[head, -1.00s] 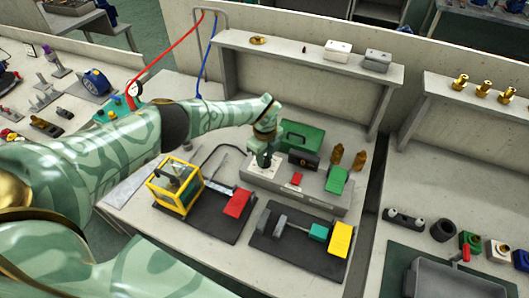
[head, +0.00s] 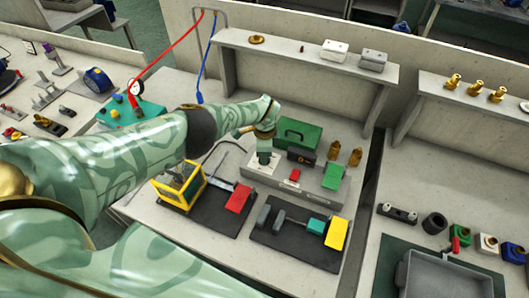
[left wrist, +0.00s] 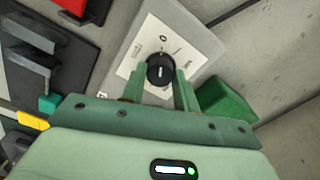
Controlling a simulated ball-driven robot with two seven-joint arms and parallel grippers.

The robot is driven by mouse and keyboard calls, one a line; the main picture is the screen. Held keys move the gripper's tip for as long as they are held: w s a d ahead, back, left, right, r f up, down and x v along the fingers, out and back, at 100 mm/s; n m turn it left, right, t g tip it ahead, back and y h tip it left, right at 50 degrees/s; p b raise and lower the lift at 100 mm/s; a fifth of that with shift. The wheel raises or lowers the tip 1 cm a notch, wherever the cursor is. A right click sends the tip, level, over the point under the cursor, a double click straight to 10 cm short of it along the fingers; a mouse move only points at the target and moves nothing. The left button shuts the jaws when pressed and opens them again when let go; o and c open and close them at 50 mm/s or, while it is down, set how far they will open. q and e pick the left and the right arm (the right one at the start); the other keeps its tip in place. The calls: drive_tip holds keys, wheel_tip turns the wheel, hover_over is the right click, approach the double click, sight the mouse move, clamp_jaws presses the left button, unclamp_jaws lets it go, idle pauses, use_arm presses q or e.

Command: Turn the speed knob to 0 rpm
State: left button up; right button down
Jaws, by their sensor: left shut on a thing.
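The speed knob (left wrist: 160,72) is a round black knob with a white pointer line, on a pale panel (left wrist: 143,56) with small printed marks. In the left wrist view it sits between the two green fingers of my left gripper (left wrist: 161,84), which is shut on it. The pointer line runs roughly toward the "O" mark at the top of that view; I cannot read an rpm value. In the head view my left gripper (head: 264,157) reaches down onto the panel of the grey control box (head: 314,196) and hides the knob. My right gripper is not in view.
A green case (head: 297,132) and brass fittings (head: 345,152) stand behind the box. A red block (head: 294,175) and a green flap (head: 333,177) are on the box. The yellow-framed unit (head: 180,187) and a black plate (head: 284,246) lie in front.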

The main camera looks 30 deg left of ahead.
use_arm(q)
drive_tip(key=shift+a+r, duration=0.1)
idle(0.4)
drive_tip(key=o, duration=1)
wheel_tip(320, 180, up, 16)
drive_tip(key=p, duration=1.1)
drive_tip(key=shift+r, duration=0.1)
